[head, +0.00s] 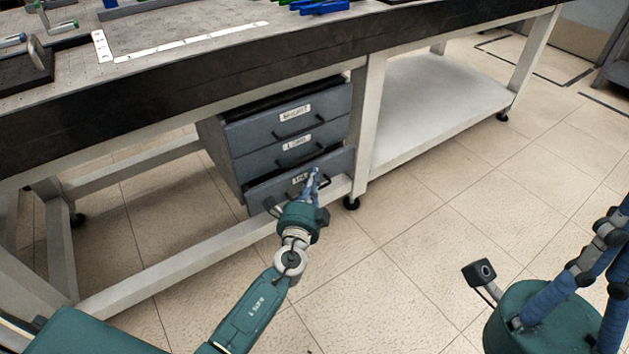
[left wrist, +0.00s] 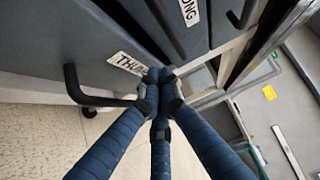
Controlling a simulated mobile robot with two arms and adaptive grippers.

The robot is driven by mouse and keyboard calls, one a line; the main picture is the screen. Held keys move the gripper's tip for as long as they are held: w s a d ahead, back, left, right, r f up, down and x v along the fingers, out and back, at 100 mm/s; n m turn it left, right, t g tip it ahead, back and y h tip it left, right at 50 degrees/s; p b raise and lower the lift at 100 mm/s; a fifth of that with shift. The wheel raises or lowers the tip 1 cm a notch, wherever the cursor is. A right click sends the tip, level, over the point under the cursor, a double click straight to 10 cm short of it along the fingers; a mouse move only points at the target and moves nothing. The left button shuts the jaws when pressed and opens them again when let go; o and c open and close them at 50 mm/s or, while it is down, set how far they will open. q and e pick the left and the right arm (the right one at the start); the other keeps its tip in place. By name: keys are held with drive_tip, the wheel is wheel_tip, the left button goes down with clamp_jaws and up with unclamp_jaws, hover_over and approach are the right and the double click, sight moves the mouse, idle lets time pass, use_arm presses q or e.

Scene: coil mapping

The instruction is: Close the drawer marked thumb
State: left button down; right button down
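The drawer marked thumb (head: 335,161) is the bottom one of three in a grey-blue cabinet under the bench. Its face appears to stick out a little past the drawer above. In the left wrist view its label (left wrist: 128,64) reads "THUM", with the end hidden by my fingers. Its black bar handle (left wrist: 98,100) runs behind the fingers. My left gripper (head: 315,172) is in front of this drawer's face; its blue fingers meet at the tips (left wrist: 160,88), with nothing seen between them. Contact with the drawer is unclear. My right gripper (head: 603,238) is at the right edge, partly cut off, away from the cabinet.
The middle drawer (head: 325,135) and top drawer (head: 335,103) have black handles and labels. The bench's white leg (head: 365,125) stands just right of the cabinet, and a low white rail (head: 185,258) runs along the front. The tiled floor (head: 410,245) is open between my arms.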

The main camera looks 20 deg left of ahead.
sight(301, 172)
use_arm(q)
drive_tip(key=w+a, duration=0.1)
drive_tip(key=w+a+b, duration=0.1)
drive_tip(key=a, duration=0.1)
drive_tip(key=shift+w+a+f, duration=0.1)
drive_tip(key=shift+w+a, duration=0.05)
drive_tip(key=shift+w, duration=0.15)
drive_tip(key=shift+w+a, duration=0.15)
drive_tip(key=shift+a, duration=0.05)
drive_tip(key=shift+r, duration=0.2)
